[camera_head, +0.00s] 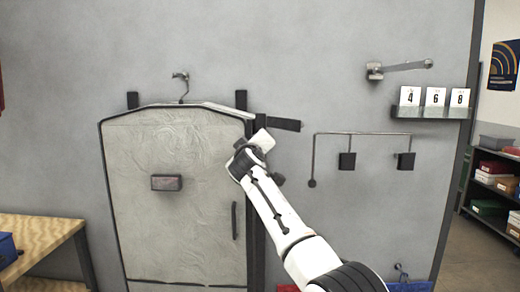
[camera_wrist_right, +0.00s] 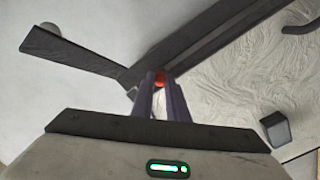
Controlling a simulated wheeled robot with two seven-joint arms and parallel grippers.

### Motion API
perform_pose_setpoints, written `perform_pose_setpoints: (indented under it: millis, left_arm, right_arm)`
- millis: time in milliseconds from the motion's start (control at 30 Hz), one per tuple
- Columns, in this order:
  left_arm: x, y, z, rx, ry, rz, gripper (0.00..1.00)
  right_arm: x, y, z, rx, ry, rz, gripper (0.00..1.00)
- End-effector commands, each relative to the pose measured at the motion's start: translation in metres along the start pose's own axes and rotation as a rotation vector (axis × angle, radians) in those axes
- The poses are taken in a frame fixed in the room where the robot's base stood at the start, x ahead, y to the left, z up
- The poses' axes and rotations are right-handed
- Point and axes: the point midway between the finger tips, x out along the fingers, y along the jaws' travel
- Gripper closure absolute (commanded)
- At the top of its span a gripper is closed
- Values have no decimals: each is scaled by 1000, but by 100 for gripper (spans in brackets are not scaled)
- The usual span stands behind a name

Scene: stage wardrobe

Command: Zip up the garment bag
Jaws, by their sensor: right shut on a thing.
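The pale grey garment bag (camera_head: 175,215) hangs on the wall with a dark outline. A dark strip runs down its right side and crosses the right wrist view (camera_wrist_right: 225,38). My right gripper (camera_wrist_right: 159,92) is shut on a small orange-red piece (camera_wrist_right: 160,78), apparently the zip pull, at the dark strip. In the head view my right arm reaches in from the lower right to the bag's upper right edge, and its fingertips are hidden there. A dark tab (camera_head: 284,124) sticks out to the right beside the gripper. My left gripper is not in view.
A hook (camera_head: 182,80) is above the bag. A wall arm (camera_head: 405,66), a shelf with number cards (camera_head: 430,112) and a rail with dark blocks (camera_head: 365,134) are to the right. A wooden table (camera_head: 50,235) stands at lower left.

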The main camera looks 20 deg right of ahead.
Motion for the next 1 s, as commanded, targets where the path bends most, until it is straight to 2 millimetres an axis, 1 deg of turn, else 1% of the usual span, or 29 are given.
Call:
perform_pose_setpoints:
  millis: [33, 333, 367, 433, 467, 800, 1000]
  left_arm:
    - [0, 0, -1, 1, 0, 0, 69]
    - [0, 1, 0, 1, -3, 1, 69]
    - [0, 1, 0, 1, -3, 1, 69]
    - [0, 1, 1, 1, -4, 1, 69]
    - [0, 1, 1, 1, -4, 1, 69]
    - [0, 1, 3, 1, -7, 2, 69]
    - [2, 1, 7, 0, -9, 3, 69]
  right_arm:
    - [0, 5, -5, 1, 7, 7, 100]
    - [0, 8, -6, 2, 10, 10, 100]
    - [0, 8, -6, 2, 10, 11, 81]
    - [0, 7, -6, 2, 9, 10, 70]
    - [0, 7, -5, 2, 9, 9, 67]
    - [-1, 3, -3, 2, 5, 5, 67]
    - [-12, 2, -3, 3, 6, 6, 67]
